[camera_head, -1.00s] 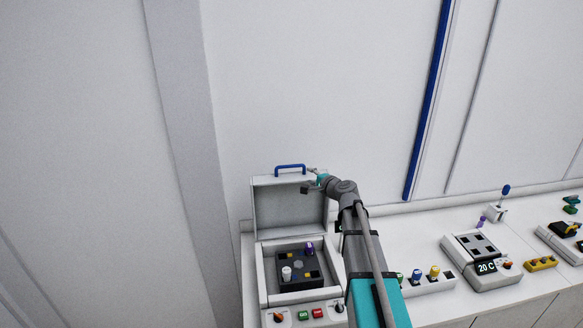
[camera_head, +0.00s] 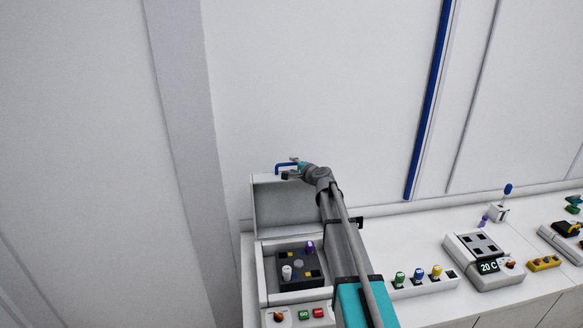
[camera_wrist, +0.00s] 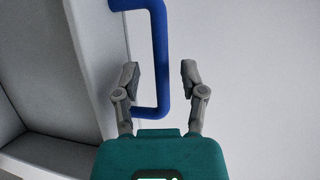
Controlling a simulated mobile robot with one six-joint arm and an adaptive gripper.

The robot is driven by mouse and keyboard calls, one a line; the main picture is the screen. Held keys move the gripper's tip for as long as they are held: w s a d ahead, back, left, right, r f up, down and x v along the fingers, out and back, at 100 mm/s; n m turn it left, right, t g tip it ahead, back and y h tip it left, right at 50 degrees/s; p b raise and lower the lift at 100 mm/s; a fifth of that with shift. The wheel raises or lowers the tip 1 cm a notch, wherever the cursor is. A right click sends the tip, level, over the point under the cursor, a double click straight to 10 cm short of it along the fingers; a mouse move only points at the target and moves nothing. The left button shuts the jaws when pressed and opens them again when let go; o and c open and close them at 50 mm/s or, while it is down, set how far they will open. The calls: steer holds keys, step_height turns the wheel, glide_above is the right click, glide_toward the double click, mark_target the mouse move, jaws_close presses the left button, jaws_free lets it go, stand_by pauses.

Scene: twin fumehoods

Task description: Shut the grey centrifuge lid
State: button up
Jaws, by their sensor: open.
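The grey centrifuge (camera_head: 262,290) stands at the left end of the bench, and its lid (camera_head: 284,205) is raised upright at the back. A blue handle (camera_head: 280,167) sits on the lid's top edge. My gripper (camera_head: 288,167) is at the right part of this handle. In the wrist view, the blue handle (camera_wrist: 160,60) reaches in between the two open fingers of my gripper (camera_wrist: 160,80). The fingers show gaps on both sides of the bar and do not grip it. The handle's left end joins the lid's edge (camera_wrist: 95,70).
Inside the centrifuge, a dark rotor block (camera_head: 298,277) holds a white-capped tube (camera_head: 287,272) and a purple-capped tube (camera_head: 310,247). To the right are a rack of coloured vials (camera_head: 425,287) and a device reading 20 C (camera_head: 483,258). The wall rises close behind the lid.

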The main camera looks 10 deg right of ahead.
steer(key=shift+x, duration=1)
jaws_close()
steer(key=shift+d, duration=0.1)
